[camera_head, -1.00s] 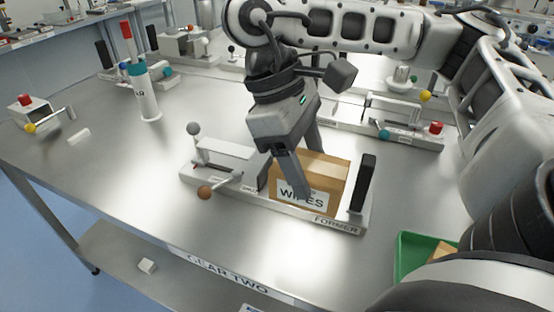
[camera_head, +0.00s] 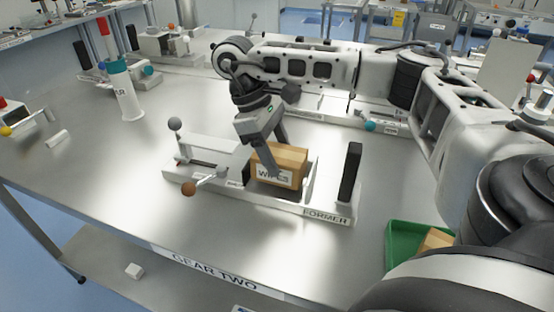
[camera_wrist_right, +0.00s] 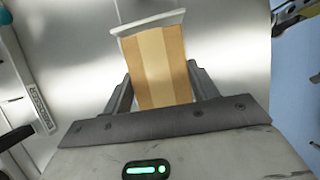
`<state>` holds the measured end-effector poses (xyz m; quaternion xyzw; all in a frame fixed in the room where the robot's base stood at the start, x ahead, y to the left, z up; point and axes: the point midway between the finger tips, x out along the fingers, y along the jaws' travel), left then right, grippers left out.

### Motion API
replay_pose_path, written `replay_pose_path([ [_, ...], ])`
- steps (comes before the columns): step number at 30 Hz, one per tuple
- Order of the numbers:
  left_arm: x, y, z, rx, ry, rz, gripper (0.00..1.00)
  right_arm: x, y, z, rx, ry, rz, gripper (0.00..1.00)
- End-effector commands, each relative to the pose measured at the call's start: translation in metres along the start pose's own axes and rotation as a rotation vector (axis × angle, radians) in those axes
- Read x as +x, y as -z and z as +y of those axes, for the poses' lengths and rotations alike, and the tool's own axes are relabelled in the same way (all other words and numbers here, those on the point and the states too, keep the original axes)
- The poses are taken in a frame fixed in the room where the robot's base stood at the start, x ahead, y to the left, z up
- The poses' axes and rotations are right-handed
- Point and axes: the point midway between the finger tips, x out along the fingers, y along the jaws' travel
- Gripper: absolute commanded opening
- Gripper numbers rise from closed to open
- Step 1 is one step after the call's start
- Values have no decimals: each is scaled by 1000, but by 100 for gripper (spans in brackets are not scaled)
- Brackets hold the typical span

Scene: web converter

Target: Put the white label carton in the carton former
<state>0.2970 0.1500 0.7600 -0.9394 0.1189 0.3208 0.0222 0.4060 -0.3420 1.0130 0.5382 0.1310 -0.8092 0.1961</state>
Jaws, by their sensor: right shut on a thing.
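The carton (camera_head: 291,156) is a brown box with a paler tape band and a white label reading WIPES, partly hidden by a finger. My right gripper (camera_head: 270,172) is shut on it from above, with a finger on its front side. The carton is at the carton former (camera_head: 327,213), between the pusher end at left and a thin upright plate at right. I cannot tell if it rests on the base. In the right wrist view the carton (camera_wrist_right: 160,65) lies between the fingers (camera_wrist_right: 157,92), its far end at a pale plate. My left gripper is out of view.
A black post (camera_head: 350,172) stands at the former's right end. A brown-knobbed lever (camera_head: 189,187) and a grey-knobbed post (camera_head: 175,125) are at its left. A green tray (camera_head: 405,235) with a brown box is at lower right. Bare table lies left of the former.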

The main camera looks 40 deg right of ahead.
Motion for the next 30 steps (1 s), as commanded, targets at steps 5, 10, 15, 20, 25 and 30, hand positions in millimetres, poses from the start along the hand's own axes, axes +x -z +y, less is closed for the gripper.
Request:
replay_pose_path([
  [5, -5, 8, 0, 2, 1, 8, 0, 17, 6, -1, -1, 0, -1, 30],
  [10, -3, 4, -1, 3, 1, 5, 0, 18, 7, -1, -1, -1, 0, 30],
  [15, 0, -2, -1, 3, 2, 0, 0, 23, 9, -1, -1, 0, 0, 30],
  [20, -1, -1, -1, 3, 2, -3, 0, 21, 8, 0, 0, 0, 0, 80],
  [25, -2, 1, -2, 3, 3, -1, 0, 21, 8, 0, 0, 0, 0, 80],
  [30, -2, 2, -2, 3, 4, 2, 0, 14, 8, -1, 0, 0, 2, 80],
])
